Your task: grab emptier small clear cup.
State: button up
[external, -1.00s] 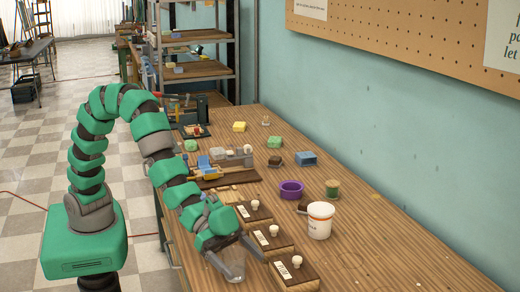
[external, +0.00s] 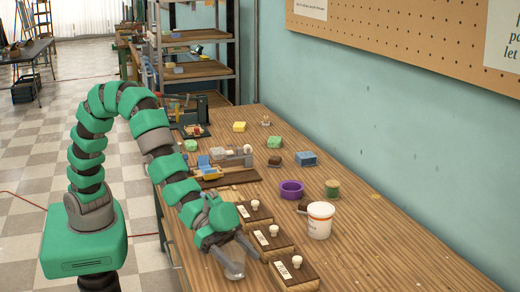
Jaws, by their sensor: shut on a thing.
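A small clear cup (external: 234,271) is at the near left edge of the wooden bench. Its contents are too small to tell. My gripper (external: 228,251) reaches down over the bench edge and is shut on the cup. I cannot tell whether the cup's base touches the bench. No second small clear cup can be made out with certainty.
Several wooden boxes with white knobs and labels (external: 274,240) stand close to the right of the cup. A white tub (external: 319,220), a purple bowl (external: 291,190) and a green-topped jar (external: 332,188) stand farther right. The near right bench (external: 400,255) is clear.

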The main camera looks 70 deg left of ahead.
notch_tip(320, 180, up, 2)
jog(key=shift+r+p, duration=0.2)
jog(key=shift+p, duration=0.2)
jog(key=shift+s+a+r, duration=0.15)
jog(key=shift+a, duration=0.05)
jog(key=s+a+r+b, duration=0.1)
jog(key=s+a+b, duration=0.5)
jog(key=a, duration=0.6)
jog(key=shift+s+a+r, duration=0.15)
jog(key=shift+s+a, duration=0.05)
jog(key=shift+s, duration=1.15)
jog(key=shift+s+a, duration=0.1)
jog(key=shift+a, duration=0.05)
dwell(0.9)
